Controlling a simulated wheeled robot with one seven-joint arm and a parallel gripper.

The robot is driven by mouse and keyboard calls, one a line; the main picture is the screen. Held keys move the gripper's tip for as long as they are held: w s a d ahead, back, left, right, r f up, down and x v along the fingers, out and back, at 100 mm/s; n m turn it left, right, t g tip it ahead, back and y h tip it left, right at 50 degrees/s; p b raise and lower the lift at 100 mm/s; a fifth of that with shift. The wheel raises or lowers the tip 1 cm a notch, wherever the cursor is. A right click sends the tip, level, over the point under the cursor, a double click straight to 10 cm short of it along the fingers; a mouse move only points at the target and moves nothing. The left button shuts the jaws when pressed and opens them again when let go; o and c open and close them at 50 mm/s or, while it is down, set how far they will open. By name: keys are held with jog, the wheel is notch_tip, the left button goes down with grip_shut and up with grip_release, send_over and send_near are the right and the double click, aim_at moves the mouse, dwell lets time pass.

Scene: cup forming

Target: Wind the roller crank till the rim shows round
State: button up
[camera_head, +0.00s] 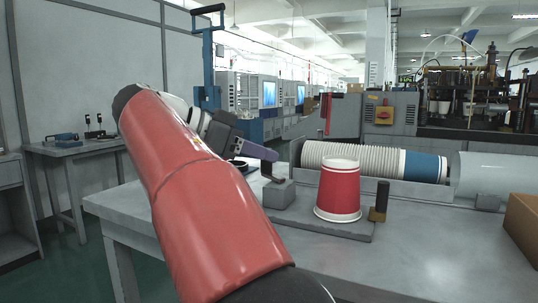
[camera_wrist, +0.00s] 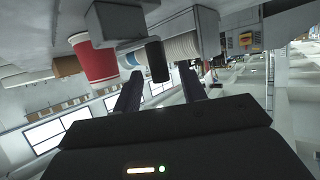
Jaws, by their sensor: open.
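A red cup (camera_head: 338,190) with white bands at top and bottom stands wide end down on a grey base plate (camera_head: 300,222); it also shows upside down in the wrist view (camera_wrist: 96,60). A grey block (camera_head: 279,194) stands on the plate left of the cup. A dark upright handle, seemingly the crank's, shows in the wrist view (camera_wrist: 157,60) beside the block. My gripper (camera_head: 270,156) is left of the cup, near the block. In the wrist view its fingers (camera_wrist: 159,72) are apart, with the handle between them in the picture; I cannot tell whether they touch it.
A black post (camera_head: 381,195) on a brown base stands right of the cup. Behind lies a long stack of white cups (camera_head: 355,159) with a blue section (camera_head: 424,167) in a trough. A cardboard box (camera_head: 523,228) sits at the right edge. The front of the table (camera_head: 430,250) is clear.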

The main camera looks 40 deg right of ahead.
jog(key=shift+x, duration=1.1)
jog(key=shift+c, duration=0.2)
jog(key=shift+a, duration=0.1)
grip_shut()
jog(key=m+g+y, duration=0.1)
jog(key=m+g, duration=0.1)
jog(key=d+m+g+y+p, duration=0.1)
jog(key=m+g, duration=0.1)
jog(key=shift+s+d, duration=0.1)
jog(key=shift+d, duration=0.1)
jog(key=shift+s+d+m+g+y, duration=0.2)
jog(key=shift+d+m+g+y, duration=0.05)
jog(key=shift+m+g+y, duration=0.55)
jog(key=shift+s+d+m+g+y, duration=0.15)
jog(key=shift+d+m+g+y, duration=0.1)
jog(key=shift+m+g+y, duration=0.55)
